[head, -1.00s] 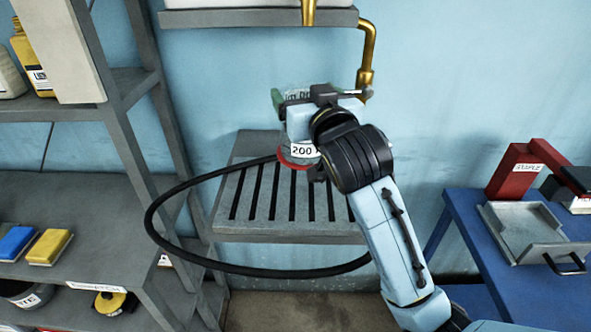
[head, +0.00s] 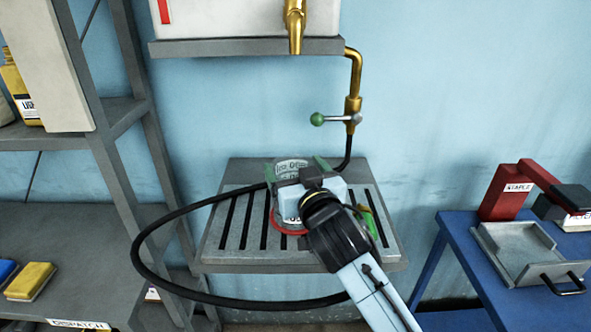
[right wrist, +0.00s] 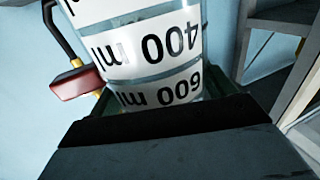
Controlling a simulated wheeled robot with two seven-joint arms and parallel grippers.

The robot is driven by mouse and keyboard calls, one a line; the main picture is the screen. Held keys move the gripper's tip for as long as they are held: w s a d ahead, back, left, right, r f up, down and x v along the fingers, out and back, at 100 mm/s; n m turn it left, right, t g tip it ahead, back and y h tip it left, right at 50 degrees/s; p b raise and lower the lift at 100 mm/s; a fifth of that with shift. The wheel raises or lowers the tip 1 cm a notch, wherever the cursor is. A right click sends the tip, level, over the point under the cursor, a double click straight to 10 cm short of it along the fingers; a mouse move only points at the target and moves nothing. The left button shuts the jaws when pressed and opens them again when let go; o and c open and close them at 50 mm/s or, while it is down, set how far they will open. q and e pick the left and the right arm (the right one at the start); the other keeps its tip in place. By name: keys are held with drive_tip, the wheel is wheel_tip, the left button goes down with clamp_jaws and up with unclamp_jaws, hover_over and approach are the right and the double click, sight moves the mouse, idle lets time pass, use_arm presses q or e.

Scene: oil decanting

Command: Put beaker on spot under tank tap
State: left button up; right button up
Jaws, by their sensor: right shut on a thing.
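The clear beaker (head: 291,167) with white volume labels and a red ring at its foot is upright over the slatted grey shelf (head: 230,255). My right gripper (head: 297,170) is shut around its upper part. The right wrist view shows the beaker (right wrist: 150,45) close up, its labels upside down. I cannot tell whether its foot touches the slats. The white tank (head: 230,20) stands above on a ledge, with a brass tap (head: 295,28) pointing down, roughly above the beaker in the picture. No spot mark is clearly visible. My left gripper is out of view.
A brass pipe with a green-knobbed valve (head: 335,118) drops at the right of the ledge. A black hose (head: 145,265) loops around the shelf's left and front. Grey racks stand left; a blue table (head: 500,290) with a metal tray (head: 520,250) stands right.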

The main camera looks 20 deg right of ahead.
drive_tip(key=o, duration=1.2)
drive_tip(key=shift+f, duration=0.1)
drive_tip(key=shift+o, duration=0.2)
drive_tip(key=shift+r, duration=0.25)
drive_tip(key=s, duration=1.2)
drive_tip(key=shift+d+b, duration=0.25)
drive_tip(key=shift+b, duration=0.1)
drive_tip(key=shift+f, duration=0.1)
